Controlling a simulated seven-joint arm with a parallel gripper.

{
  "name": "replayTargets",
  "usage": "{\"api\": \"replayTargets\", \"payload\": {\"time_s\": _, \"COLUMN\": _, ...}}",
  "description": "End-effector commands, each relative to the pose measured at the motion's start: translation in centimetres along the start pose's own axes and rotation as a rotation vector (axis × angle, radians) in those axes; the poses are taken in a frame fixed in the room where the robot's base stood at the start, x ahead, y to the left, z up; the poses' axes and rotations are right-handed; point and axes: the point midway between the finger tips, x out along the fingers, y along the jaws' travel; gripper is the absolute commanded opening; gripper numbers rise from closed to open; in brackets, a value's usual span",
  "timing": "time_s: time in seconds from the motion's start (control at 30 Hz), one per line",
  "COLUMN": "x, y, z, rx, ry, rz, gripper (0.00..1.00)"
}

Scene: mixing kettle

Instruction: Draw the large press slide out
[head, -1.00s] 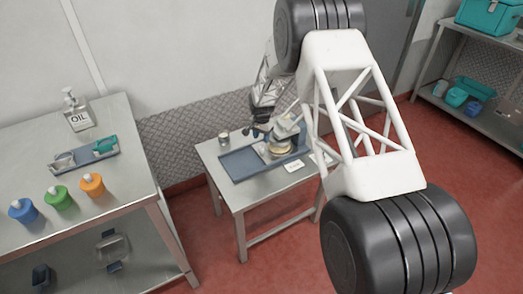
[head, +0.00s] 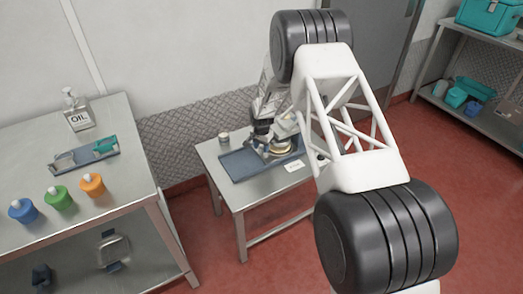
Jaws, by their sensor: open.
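The press (head: 284,146) stands on a blue tray (head: 238,166) on the small steel table (head: 245,193). It has a round, pale golden part near its front. I cannot make out its slide at this size. My gripper (head: 262,138) is at the left side of the press, low over the tray and close to it. It is small and partly merged with the press, so I cannot tell whether it touches anything. My own arm crosses the right of the view and hides part of the press's right side and of the table.
A small can (head: 224,138) stands at the table's back left, and a white card (head: 295,166) lies at its front. At left, a steel bench (head: 120,175) holds an oil can (head: 76,112) and several coloured bottles. Red floor is open between bench and table.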

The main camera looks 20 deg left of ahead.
Motion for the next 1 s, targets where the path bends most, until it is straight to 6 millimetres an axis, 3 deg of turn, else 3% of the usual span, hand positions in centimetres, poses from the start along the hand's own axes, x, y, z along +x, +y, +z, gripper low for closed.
{"api": "replayTargets", "payload": {"time_s": 0.2, "x": 1.8, "y": 0.0, "z": 0.0, "rx": 0.0, "ry": -0.001, "rz": 0.001, "gripper": 0.45}}
{"api": "replayTargets", "payload": {"time_s": 0.77, "x": 2.0, "y": 0.0, "z": 0.0, "rx": 0.0, "ry": -0.001, "rz": 0.001, "gripper": 0.45}}
{"api": "replayTargets", "payload": {"time_s": 1.0, "x": 2.0, "y": 0.0, "z": 0.0, "rx": 0.0, "ry": 0.0, "rz": 0.0, "gripper": 0.11}}
